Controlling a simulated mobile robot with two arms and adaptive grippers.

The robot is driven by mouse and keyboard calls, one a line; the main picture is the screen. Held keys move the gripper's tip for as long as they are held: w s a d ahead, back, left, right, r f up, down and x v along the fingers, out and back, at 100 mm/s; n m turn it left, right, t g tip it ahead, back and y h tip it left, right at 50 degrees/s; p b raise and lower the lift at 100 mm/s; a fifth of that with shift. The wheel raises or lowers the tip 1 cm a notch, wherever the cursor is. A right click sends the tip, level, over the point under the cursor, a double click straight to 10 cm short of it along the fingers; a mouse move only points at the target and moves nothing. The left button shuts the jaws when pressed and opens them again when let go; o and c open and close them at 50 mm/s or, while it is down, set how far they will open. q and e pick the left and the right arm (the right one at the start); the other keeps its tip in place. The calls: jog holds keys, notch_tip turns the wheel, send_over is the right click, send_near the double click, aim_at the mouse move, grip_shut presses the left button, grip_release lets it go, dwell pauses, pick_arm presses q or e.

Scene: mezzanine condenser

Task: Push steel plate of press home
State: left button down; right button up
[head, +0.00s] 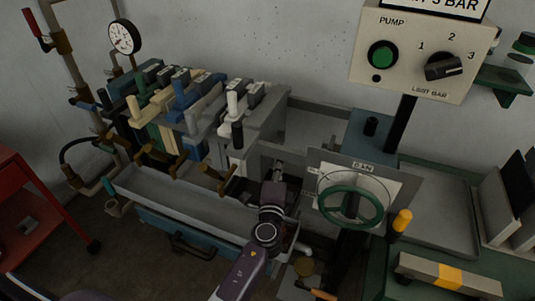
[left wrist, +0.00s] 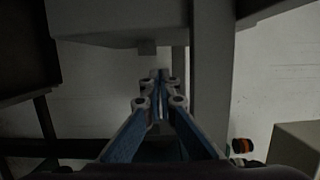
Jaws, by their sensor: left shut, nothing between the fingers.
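The press stands at the middle left, with a row of blue, yellow and pale plates. A grey steel plate (head: 262,122) stands at the right end of the row, upright. My left gripper (head: 279,168) is shut and empty, right of that plate and beside the handwheel's white panel. In the left wrist view its closed fingertips (left wrist: 160,74) point at a gap under a grey block (left wrist: 120,24), beside a grey upright (left wrist: 208,75). I cannot tell whether the fingertips touch anything. My right gripper is not in view.
A green handwheel (head: 350,206) stands close right of my left arm. A pump control box (head: 416,52) is above it. A long trough (head: 195,203) runs below the plates. A red cart (head: 28,215) is at the left. A yellow-banded bar (head: 449,276) lies at the lower right.

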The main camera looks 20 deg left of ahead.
pick_arm(q)
jog(key=a, duration=0.1)
jog(key=w+a+p, duration=0.1)
jog(key=a, duration=0.1)
jog(key=shift+w, duration=0.1)
jog(key=shift+a+p, duration=0.3)
jog(key=shift+a, duration=0.3)
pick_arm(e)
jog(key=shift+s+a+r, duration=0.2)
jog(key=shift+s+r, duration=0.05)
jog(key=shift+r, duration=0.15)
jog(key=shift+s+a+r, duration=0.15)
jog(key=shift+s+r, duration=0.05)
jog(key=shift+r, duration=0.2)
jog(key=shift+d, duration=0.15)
